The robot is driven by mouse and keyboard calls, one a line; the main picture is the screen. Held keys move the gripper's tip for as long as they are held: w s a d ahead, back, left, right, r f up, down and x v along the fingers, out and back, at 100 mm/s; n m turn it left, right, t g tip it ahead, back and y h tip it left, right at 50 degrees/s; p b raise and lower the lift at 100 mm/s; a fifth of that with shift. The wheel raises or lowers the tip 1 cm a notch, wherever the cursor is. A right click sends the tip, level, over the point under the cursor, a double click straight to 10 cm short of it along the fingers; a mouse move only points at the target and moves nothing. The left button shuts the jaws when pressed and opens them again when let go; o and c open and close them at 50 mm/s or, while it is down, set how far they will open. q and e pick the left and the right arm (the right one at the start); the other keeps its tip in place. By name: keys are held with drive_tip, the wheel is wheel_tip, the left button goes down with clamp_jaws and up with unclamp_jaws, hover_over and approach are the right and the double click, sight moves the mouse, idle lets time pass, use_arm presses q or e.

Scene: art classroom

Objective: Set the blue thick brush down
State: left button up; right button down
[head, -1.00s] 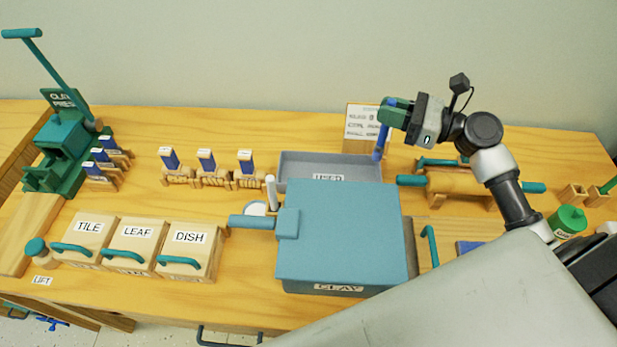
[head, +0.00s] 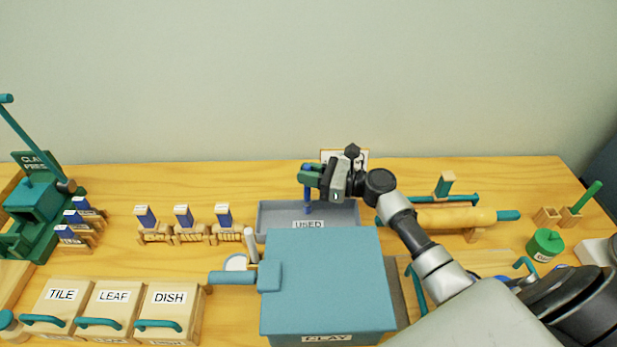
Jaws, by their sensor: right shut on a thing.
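My right gripper (head: 311,178) is shut on the blue thick brush (head: 307,197), which hangs upright below the fingers. The lower end of the brush comes down within the tray's outline. I cannot tell whether it touches the tray floor. The fingers hide the upper part of the brush. My left gripper is not in view.
The blue-lidded CLAY box (head: 325,280) stands right in front of the tray. A rolling pin (head: 455,217) lies to the right, and several blue-topped stamps (head: 184,217) stand to the left. A card (head: 330,157) stands behind the tray.

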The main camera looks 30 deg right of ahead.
drive_tip(key=shift+f, duration=0.75)
drive_tip(key=shift+f, duration=0.2)
drive_tip(key=c, duration=1.1)
unclamp_jaws()
drive_tip(key=shift+r, duration=0.1)
drive_tip(key=shift+r, duration=0.15)
drive_tip(key=b+v, duration=0.2)
drive_tip(key=v, duration=1)
